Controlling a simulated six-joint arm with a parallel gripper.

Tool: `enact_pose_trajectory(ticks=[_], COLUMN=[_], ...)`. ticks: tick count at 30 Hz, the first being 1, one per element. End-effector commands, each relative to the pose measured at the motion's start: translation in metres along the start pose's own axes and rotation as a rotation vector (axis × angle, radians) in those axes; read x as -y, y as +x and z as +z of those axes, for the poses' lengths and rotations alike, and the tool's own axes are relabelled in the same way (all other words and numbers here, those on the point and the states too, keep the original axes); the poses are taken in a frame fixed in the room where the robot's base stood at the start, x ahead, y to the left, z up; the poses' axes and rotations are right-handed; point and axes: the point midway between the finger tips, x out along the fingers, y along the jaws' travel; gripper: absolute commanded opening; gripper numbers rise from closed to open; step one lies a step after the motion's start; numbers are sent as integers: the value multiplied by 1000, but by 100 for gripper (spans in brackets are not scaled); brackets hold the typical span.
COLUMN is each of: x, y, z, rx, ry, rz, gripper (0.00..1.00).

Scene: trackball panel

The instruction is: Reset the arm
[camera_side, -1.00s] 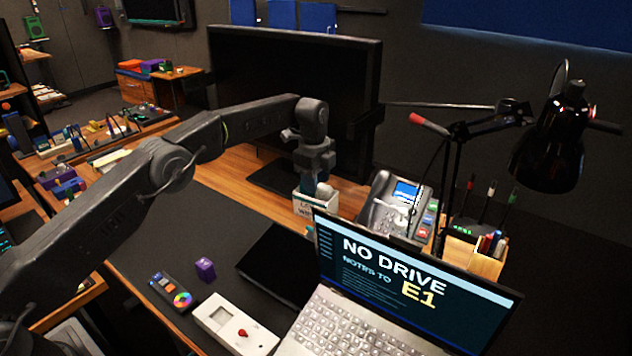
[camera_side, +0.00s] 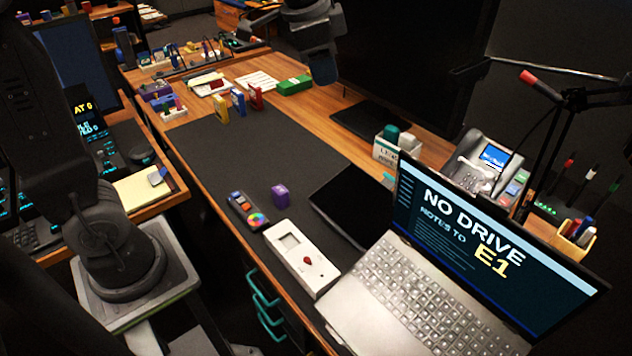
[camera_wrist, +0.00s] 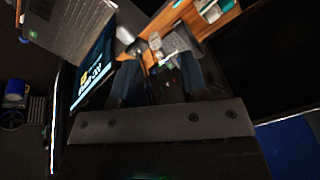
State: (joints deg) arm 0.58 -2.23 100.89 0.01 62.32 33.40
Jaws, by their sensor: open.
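My gripper (camera_side: 322,72) hangs high at the top of the side view, in front of the big dark monitor and well above the desk. In the wrist view my gripper (camera_wrist: 158,82) shows two dark fingers standing apart, with nothing held between them. My arm rises at the left of the side view from its base. The link between arm and gripper is partly out of the picture.
The laptop (camera_side: 400,290), white panel with a red ball (camera_side: 302,258), remote (camera_side: 247,210), purple cube (camera_side: 280,195) and black tablet (camera_side: 352,207) lie below. A white box (camera_side: 386,152) holds teal items. The dark mat (camera_side: 235,150) has free room.

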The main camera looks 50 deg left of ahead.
Motion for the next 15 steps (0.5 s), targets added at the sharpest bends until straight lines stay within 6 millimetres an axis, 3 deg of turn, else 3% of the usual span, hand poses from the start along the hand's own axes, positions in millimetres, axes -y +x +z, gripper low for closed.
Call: enact_pose_trajectory(ticks=[1, 6, 12, 15], x=[-12, -50, -88, -100], y=[-10, -21, -12, -6], z=[19, 78, 137, 155], rx=[-17, -69, -126, -144], ry=[-59, -267, -475, -542], rz=[-11, -36, -49, -51], gripper=[40, 40, 40, 40])
